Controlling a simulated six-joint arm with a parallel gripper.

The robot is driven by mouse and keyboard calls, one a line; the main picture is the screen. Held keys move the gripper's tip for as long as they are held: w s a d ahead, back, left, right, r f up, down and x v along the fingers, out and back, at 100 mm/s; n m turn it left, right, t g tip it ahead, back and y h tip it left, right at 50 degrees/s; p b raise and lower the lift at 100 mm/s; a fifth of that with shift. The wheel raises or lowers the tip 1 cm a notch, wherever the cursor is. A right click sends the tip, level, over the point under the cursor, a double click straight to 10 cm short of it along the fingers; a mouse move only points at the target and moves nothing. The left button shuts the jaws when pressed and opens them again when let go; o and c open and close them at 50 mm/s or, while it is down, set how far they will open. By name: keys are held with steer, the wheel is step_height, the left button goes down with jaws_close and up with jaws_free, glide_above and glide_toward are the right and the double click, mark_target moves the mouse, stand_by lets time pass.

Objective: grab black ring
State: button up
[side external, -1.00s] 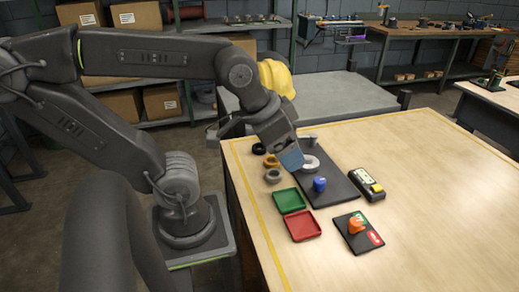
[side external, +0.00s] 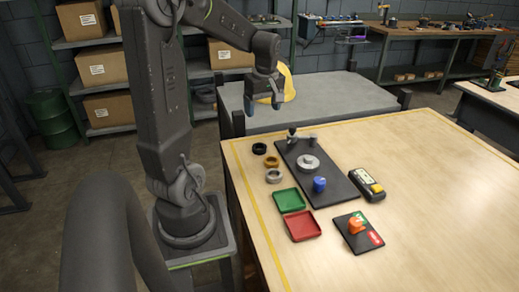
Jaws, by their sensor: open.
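The black ring (side external: 259,149) lies flat on the wooden table near its back left edge. It is the farthest back in a short row, with a brass-coloured ring (side external: 271,162) and a grey ring (side external: 273,176) in front of it. My gripper (side external: 263,108) points down, open and empty. In the picture it appears above the black ring and apart from it, with the grey bench behind. I cannot tell its exact height or depth over the ring.
A dark mat (side external: 325,187) right of the rings carries a round grey casing part (side external: 308,163), a blue piece (side external: 320,184) and small grey parts. Green (side external: 288,201) and red (side external: 302,226) trays sit in front. A black meter (side external: 367,185) and an orange piece (side external: 357,225) lie right. The table's right side is clear.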

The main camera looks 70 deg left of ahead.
glide_above(260, 144)
steer(key=d, duration=0.1)
steer(key=f, duration=0.8)
steer(key=shift+d, duration=0.2)
steer(key=shift+s+d+f, duration=0.1)
steer(key=shift+s+f, duration=0.05)
steer(key=shift+f, duration=1.2)
steer(key=shift+s+d+f, duration=0.1)
steer(key=shift+s+f, duration=0.05)
steer(key=shift+f, duration=1.2)
steer(key=c, duration=1)
